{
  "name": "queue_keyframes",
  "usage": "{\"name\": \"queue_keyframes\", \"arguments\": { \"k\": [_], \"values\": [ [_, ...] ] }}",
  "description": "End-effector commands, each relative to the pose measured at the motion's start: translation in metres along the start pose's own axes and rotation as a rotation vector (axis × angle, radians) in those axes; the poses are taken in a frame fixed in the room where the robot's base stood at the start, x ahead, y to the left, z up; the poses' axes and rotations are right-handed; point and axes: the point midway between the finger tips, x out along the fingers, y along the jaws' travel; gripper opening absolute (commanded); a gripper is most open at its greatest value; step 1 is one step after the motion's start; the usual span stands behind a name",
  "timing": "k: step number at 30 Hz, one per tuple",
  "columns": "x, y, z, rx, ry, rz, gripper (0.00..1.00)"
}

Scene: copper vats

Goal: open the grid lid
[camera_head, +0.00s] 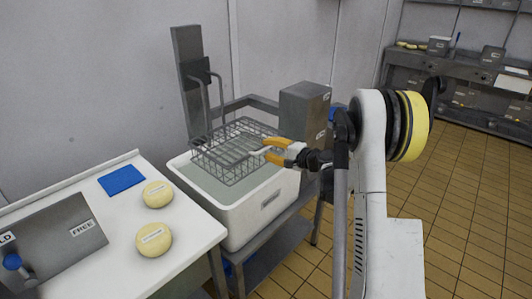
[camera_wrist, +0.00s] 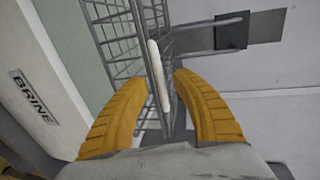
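A grey wire basket (camera_head: 225,165) sits at the top of a white tub (camera_head: 262,212), over its pale liquid. Flat grid bars, which look like the grid lid (camera_head: 240,148), lie across its top. My gripper (camera_head: 268,149) is at the basket's right side. In the wrist view its orange fingers (camera_wrist: 160,76) are apart, one on each side of a pale bar (camera_wrist: 158,75) at the wire mesh. I cannot tell whether either finger touches the bar. The wire mesh (camera_wrist: 118,35) continues beyond the fingertips.
A grey post (camera_head: 188,75) with a bracket rises behind the basket. A grey box (camera_head: 305,110) stands behind and right of the tub. At left, a white table (camera_head: 95,185) holds two yellow cheeses (camera_head: 154,240) and a blue pad (camera_head: 122,180). Tiled floor (camera_head: 455,200) is open at right.

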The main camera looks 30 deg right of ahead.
Motion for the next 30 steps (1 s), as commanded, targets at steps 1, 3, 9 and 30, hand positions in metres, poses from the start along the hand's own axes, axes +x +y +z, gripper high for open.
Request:
{"name": "queue_keyframes", "arguments": {
  "k": [1, 3, 9, 30],
  "values": [
    [0.006, 0.001, 0.001, 0.0, -0.001, 0.0, 0.32],
    [0.011, 0.001, 0.001, 0.0, -0.002, 0.0, 0.32],
    [0.014, -0.001, 0.0, 0.0, -0.001, 0.0, 0.32],
    [0.009, -0.02, 0.001, -0.002, -0.001, 0.051, 0.0]
  ]
}}
